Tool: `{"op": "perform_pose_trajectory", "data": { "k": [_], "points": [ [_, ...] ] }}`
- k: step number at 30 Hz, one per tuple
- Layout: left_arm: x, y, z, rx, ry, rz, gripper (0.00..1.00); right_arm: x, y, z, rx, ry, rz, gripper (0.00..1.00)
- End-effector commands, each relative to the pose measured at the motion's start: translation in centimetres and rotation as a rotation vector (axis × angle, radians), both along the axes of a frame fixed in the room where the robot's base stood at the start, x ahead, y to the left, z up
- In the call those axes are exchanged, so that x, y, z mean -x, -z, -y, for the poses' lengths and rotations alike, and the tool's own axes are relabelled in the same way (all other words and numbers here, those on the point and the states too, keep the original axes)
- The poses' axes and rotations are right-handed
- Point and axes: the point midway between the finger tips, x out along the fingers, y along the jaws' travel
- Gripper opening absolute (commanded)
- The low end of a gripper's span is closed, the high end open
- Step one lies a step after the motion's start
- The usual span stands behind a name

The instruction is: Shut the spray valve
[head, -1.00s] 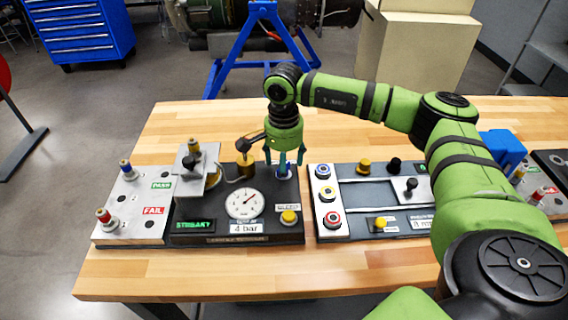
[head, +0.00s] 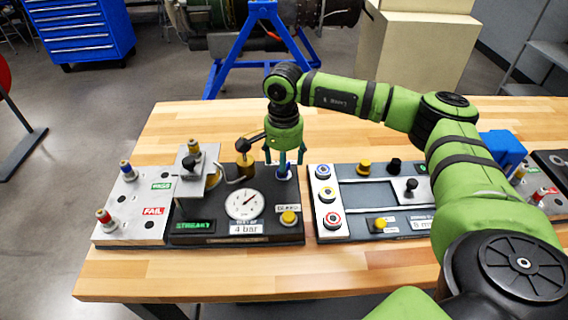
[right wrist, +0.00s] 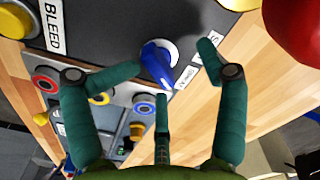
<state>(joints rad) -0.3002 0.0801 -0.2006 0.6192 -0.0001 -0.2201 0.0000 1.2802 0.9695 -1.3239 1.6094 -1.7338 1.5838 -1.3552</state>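The spray valve shows as a blue lever (right wrist: 158,64) on a round pale base in the right wrist view, beside a partly hidden label that starts with S. In the head view its blue part (head: 284,173) is at the back right of the gauge panel, below my right gripper. My right gripper (head: 285,162) points down over it with its fingers spread. In the right wrist view the green fingers (right wrist: 168,78) stand around the lever with visible gaps, and nothing is held. My left gripper is not in view.
The gauge panel (head: 210,238) carries a dial (head: 246,203), a yellow bleed button (head: 289,217) and a brass fitting with a black-knobbed lever (head: 243,146) close left of my gripper. A second panel (head: 345,215) stands just right. The wooden table (head: 190,125) is bare behind the panels.

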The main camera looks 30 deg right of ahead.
Motion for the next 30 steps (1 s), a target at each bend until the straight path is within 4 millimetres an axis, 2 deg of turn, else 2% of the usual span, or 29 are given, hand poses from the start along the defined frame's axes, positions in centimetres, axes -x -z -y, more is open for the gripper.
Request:
{"op": "perform_pose_trajectory", "data": {
  "k": [15, 25, 26, 27, 28, 30],
  "points": [
    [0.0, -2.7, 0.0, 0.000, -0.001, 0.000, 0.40, -0.1, -4.4, -0.1, -0.002, -0.001, 0.002, 0.73],
    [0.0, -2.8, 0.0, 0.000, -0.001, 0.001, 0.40, 0.0, -4.8, -0.1, -0.001, -0.001, 0.001, 0.73],
    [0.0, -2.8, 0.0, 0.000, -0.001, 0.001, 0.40, 0.0, -4.8, -0.1, -0.001, -0.001, 0.001, 0.65],
    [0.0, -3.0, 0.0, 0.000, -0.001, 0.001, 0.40, 0.0, -4.9, -0.1, -0.001, 0.000, 0.001, 0.49],
    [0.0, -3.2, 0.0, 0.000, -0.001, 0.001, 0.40, 0.0, -5.1, -0.1, -0.001, 0.000, 0.001, 0.37],
    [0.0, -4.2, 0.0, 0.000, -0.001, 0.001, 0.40, 0.0, -5.8, -0.2, -0.003, 0.005, -0.001, 0.37]
  ]
}}
